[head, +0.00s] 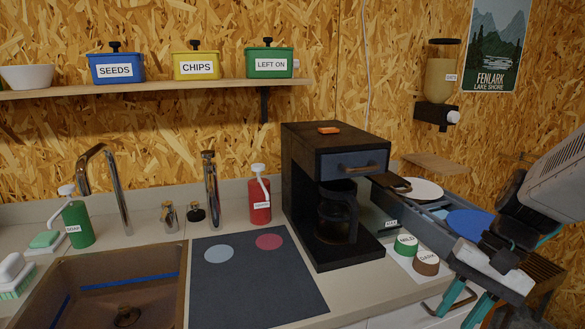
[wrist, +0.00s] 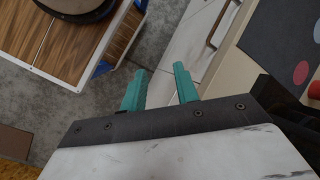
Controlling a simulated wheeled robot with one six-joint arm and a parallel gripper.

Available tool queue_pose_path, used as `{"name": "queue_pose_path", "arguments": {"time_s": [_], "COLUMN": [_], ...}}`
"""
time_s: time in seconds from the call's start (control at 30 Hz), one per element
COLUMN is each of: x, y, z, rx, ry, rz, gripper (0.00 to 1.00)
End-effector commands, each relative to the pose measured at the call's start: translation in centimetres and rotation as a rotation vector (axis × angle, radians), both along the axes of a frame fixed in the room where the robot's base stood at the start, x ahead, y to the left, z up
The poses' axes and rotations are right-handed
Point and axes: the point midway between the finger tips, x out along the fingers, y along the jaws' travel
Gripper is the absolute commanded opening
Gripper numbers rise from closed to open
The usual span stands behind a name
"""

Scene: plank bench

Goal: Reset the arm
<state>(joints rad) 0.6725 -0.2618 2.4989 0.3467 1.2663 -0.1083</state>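My gripper (head: 467,307) is at the lower right of the head view, low in front of the counter's right end, with its teal fingers pointing down. In the wrist view the two teal fingers (wrist: 160,88) stand apart with nothing between them. Below them are the grey floor and the pale cabinet front. My gripper touches nothing that I can see. Part of my arm covers the right end of the counter in the head view.
A dark coffee maker (head: 300,190) with a glass pot stands near my arm. Green and brown lidded pods (head: 425,264) sit on a white mat beside it. A dark mat (head: 255,285) and a sink (head: 110,290) lie left. A wood-topped unit (wrist: 85,40) shows in the wrist view.

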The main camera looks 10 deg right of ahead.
Motion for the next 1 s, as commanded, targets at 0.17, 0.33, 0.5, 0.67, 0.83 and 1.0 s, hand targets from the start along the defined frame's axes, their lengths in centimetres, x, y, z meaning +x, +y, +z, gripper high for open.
{"name": "queue_pose_path", "arguments": {"time_s": [0.17,0.33,0.5,0.67,0.83,1.0], "x": [-1.9,-2.8,-3.3,-3.4,-3.4,-3.4], "y": [2.8,5.2,7.8,8.8,8.9,8.8], "z": [2.6,5.0,6.6,6.9,6.9,6.9], "rx": [-0.28,-0.448,-0.479,-0.478,-0.476,-0.475], "ry": [-0.053,-0.182,-0.297,-0.326,-0.326,-0.324], "rz": [0.279,0.515,0.643,0.69,0.692,0.692], "gripper": [0.3,0.3,0.3,0.3,0.3,0.3]}}
